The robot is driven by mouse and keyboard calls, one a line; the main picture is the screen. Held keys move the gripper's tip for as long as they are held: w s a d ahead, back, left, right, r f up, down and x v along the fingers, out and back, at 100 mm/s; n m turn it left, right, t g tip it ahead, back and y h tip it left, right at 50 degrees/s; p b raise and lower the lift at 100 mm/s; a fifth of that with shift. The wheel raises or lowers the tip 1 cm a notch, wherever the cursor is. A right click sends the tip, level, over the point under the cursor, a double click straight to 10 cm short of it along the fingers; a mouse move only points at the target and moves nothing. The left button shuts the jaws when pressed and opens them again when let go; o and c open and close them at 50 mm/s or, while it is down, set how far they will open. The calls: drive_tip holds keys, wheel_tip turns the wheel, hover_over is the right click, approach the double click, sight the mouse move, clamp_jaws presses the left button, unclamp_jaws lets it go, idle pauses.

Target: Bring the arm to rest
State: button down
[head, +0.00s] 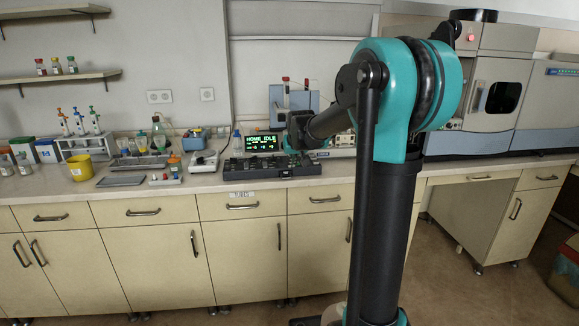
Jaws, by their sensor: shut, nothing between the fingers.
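My arm rises through the middle of the head view. It bends at a large teal joint, and a dark link reaches away from there toward the bench, ending in a dark joint in front of the back wall. I cannot make out my gripper's fingers. That end of the arm is small and partly covered by its own links, so nothing held shows. The arm's end appears in front of a small display reading "HOME IDLE" (262,143).
A long bench (225,184) with drawers crosses the view. A black keypad-like unit (272,167), a yellow cup (80,167) and a bottle rack (84,143) stand on it. A large spectrometer (493,97) fills the right. Open floor (450,285) lies at lower right.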

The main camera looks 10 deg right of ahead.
drive_tip(key=s+d+f+g, duration=0.1)
drive_tip(key=s+f, duration=0.5)
drive_tip(key=s, duration=0.6)
drive_tip(key=s+d+f+g, duration=0.1)
drive_tip(key=s+f, duration=0.5)
drive_tip(key=s, duration=0.7)
drive_tip(key=s+d+f+g, duration=0.1)
drive_tip(key=s+f, duration=0.6)
drive_tip(key=s, duration=0.6)
drive_tip(key=shift+s+d, duration=0.25)
drive_tip(key=shift+d, duration=0.1)
drive_tip(key=shift+a, duration=0.1)
